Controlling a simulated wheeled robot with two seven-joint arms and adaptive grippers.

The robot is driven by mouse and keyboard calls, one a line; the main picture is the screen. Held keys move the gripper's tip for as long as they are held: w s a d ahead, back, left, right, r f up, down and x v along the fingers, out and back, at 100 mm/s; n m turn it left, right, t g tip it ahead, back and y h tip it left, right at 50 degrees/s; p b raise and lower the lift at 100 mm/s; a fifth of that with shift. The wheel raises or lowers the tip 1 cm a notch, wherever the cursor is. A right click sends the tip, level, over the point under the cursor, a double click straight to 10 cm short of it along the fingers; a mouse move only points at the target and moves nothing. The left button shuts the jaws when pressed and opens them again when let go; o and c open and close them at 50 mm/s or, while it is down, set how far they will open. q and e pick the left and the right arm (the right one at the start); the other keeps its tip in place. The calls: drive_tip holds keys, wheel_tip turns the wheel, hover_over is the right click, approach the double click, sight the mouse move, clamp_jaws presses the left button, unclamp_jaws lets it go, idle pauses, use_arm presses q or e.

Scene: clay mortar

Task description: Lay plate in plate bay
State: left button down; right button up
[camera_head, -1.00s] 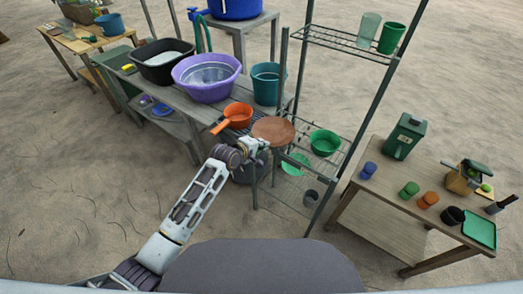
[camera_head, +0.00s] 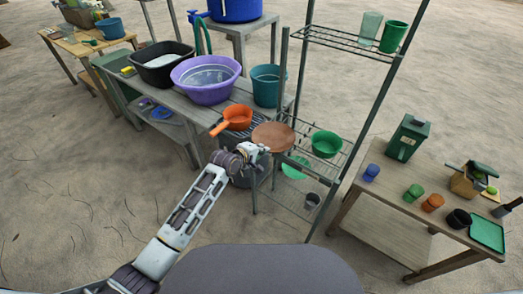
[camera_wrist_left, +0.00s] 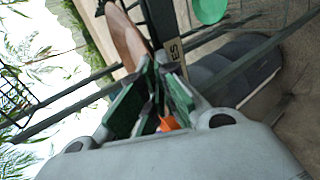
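A round brown plate (camera_head: 273,137) is at the tip of my left gripper (camera_head: 262,149), just left of the wire shelf rack. The left gripper is shut on the plate's near edge. In the left wrist view the plate (camera_wrist_left: 124,38) shows nearly edge-on, running up from between the green-padded fingers (camera_wrist_left: 152,88). The plate is raised and appears apart from the shelves, though its exact gap to the rack post is unclear. The wire rack's middle shelf (camera_head: 300,137) lies behind and right of the plate. Which part is the plate bay cannot be told. My right gripper is not in view.
A green bowl (camera_head: 326,144) stands on the middle shelf; a lighter green dish (camera_head: 295,167) and a grey cup (camera_head: 312,200) are lower. An orange pan (camera_head: 237,117) sits left of the plate on the bench. Rack posts stand close by. A side table (camera_head: 400,200) is right.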

use_arm(q)
drive_tip(key=c, duration=1.6)
unclamp_jaws()
drive_tip(key=shift+f, duration=0.1)
drive_tip(key=shift+c, duration=0.2)
drive_tip(key=shift+s, duration=0.1)
drive_tip(key=p+v, duration=0.1)
drive_tip(key=v, duration=1.1)
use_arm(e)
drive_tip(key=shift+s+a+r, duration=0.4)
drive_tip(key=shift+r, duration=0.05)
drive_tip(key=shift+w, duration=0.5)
